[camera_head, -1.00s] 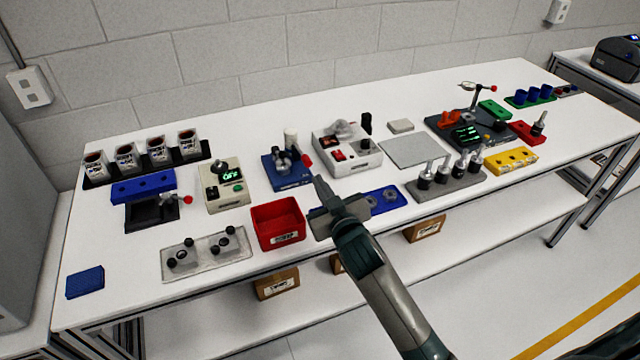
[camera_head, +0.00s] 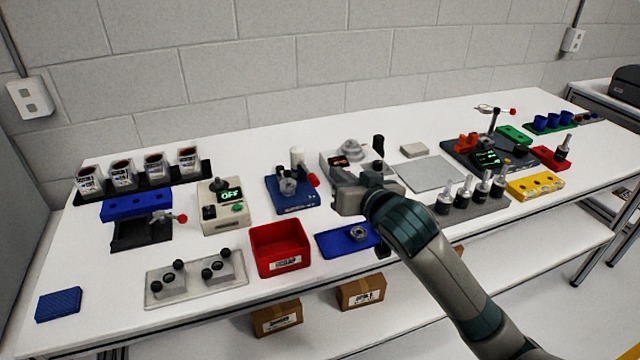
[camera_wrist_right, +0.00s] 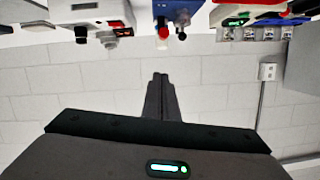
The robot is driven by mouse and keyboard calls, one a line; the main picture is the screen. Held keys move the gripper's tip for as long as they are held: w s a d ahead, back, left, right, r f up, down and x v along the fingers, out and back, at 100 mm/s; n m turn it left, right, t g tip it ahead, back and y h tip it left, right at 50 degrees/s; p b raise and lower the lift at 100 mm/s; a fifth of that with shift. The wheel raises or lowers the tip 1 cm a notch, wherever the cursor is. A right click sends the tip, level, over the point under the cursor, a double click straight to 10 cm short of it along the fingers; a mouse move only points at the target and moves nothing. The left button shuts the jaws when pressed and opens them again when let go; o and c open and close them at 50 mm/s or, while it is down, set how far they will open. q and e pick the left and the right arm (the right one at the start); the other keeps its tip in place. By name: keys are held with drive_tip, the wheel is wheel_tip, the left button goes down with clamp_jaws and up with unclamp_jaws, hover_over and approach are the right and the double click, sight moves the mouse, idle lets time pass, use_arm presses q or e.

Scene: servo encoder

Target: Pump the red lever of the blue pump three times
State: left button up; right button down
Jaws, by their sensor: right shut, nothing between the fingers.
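The blue pump (camera_head: 293,203) stands on the white table near the middle of the head view. Its red lever end (camera_head: 312,180) sticks out on its right side, toward my gripper. My right gripper (camera_head: 345,190) is just right of the lever, in front of a white device, and looks apart from the lever. In the right wrist view, which is upside down, the right gripper's fingers (camera_wrist_right: 160,77) are shut and empty. The blue pump (camera_wrist_right: 183,10) and the red lever end (camera_wrist_right: 163,32) show beyond the fingertips there. My left gripper is not in view.
A red bin (camera_head: 279,247) and a blue tray (camera_head: 335,243) stand in front of the pump. A beige device with a green display (camera_head: 222,208) is at its left. The white device (camera_head: 338,161), partly hidden by my right arm, is at its right.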

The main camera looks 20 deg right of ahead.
sight(308, 172)
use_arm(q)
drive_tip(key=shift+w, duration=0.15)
use_arm(e)
drive_tip(key=shift+r, duration=0.1)
